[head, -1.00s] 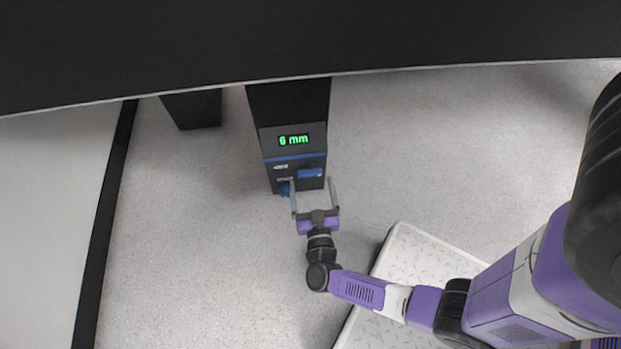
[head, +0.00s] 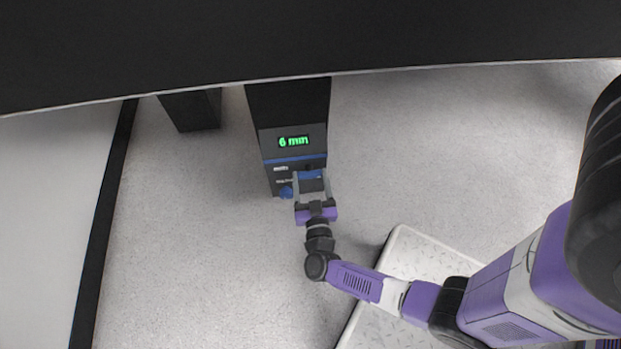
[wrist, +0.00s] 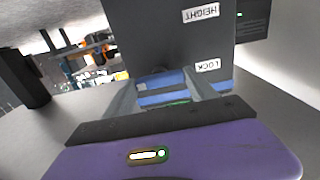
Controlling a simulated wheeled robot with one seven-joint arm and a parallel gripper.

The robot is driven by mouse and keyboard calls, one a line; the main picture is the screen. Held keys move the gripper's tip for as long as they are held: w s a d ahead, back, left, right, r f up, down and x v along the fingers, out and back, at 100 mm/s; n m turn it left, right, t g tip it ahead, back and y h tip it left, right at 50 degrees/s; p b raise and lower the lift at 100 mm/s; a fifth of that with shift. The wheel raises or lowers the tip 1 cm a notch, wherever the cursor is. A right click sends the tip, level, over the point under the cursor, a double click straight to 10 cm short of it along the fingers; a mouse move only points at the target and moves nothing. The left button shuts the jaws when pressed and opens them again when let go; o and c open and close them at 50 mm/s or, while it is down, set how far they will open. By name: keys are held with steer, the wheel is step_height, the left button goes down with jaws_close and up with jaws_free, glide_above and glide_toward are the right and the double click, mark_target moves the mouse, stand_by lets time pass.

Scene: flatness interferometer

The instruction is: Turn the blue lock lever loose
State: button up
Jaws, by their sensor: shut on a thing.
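The blue lock lever (head: 310,175) is on the front of the dark control box (head: 268,147), below its green "6 mm" display (head: 293,141). My gripper (head: 311,177) is in front of the box with its fingers closed on the lever from both sides. In the wrist view, the lever (wrist: 165,98) lies as a blue bar between the fingertips of my gripper (wrist: 165,90), near the "LOCK" label (wrist: 208,66). The fingers hide part of the lever.
A blue knob (head: 286,192) sits just left of my gripper, low on the box. A "HEIGHT" label (wrist: 201,13) shows in the wrist view. A second dark leg (head: 193,110) stands to the left. A dark tabletop edge (head: 400,69) spans above. The floor beside the box is clear.

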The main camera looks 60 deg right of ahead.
steer(key=shift+m, duration=0.3)
steer(key=m, duration=0.3)
steer(key=shift+s+f+m+b, duration=0.1)
steer(key=shift+m+b, duration=0.2)
steer(key=shift+b, duration=0.1)
steer(key=m+b, duration=0.1)
steer(key=m, duration=0.3)
steer(key=shift+f+m, duration=0.1)
steer(key=shift+m, duration=0.2)
steer(key=m+b, duration=0.2)
steer(key=m, duration=0.2)
steer(key=shift+m, duration=0.3)
steer(key=shift+m+b, duration=0.65)
steer(key=shift+m, duration=1.25)
steer(key=o, duration=1.4)
steer(key=shift+c, duration=0.2)
